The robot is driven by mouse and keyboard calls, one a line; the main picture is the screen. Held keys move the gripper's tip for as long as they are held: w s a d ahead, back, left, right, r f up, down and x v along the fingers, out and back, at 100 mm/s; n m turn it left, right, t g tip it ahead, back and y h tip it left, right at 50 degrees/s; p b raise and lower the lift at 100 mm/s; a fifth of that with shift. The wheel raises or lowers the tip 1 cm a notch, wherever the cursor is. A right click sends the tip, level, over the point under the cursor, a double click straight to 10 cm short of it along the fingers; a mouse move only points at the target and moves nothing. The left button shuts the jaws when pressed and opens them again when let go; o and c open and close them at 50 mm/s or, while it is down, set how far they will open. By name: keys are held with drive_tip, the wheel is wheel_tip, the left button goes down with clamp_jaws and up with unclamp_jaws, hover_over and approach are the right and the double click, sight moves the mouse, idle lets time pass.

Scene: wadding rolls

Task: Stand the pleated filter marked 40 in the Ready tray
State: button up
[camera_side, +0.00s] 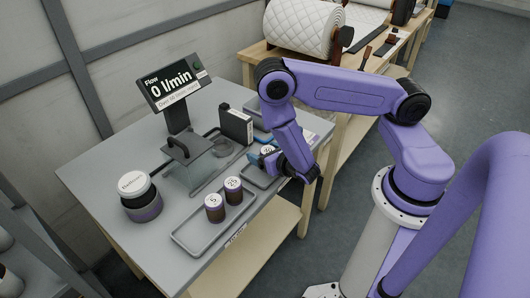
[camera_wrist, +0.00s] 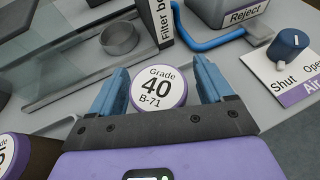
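The filter marked 40 (camera_wrist: 158,88) has a white round cap reading "Grade 40 B-71" and stands upright between the two blue fingers of my gripper (camera_wrist: 160,84). The fingers lie close beside its cap; I cannot tell whether they press on it. In the side view my gripper (camera_side: 270,154) is low over the near right part of the table, hiding most of this filter. A long grey tray (camera_side: 190,245) at the table's front holds two dark filters, marked 5 (camera_side: 214,208) and 25 (camera_side: 233,190). Its front label is too small to read surely.
A flow display (camera_side: 172,82) reads 0 l/min above a clear-sided fixture with a metal ring (camera_wrist: 119,38). A black filter box (camera_side: 236,125), a grey bin labelled Reject (camera_wrist: 225,12), a blue hose (camera_wrist: 195,43) and an air valve (camera_wrist: 287,50) are nearby. A white-lidded jar (camera_side: 139,196) stands left.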

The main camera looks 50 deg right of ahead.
drive_tip(key=shift+r, duration=0.15)
drive_tip(key=s+a+r+m+g+y, duration=0.2)
drive_tip(key=s+r+m+g, duration=0.4)
drive_tip(key=s+r+m, duration=0.4)
drive_tip(key=s+a+r+m+g+y, duration=0.2)
drive_tip(key=s+a+r+m+g, duration=0.3)
drive_tip(key=s+r+m, duration=0.4)
drive_tip(key=shift+s+a+r+m+g+y, duration=0.3)
drive_tip(key=shift+s+r+g, duration=0.75)
drive_tip(key=shift+s, duration=1.4)
drive_tip(key=shift+d+r+t, duration=0.15)
drive_tip(key=shift+r+t, duration=0.1)
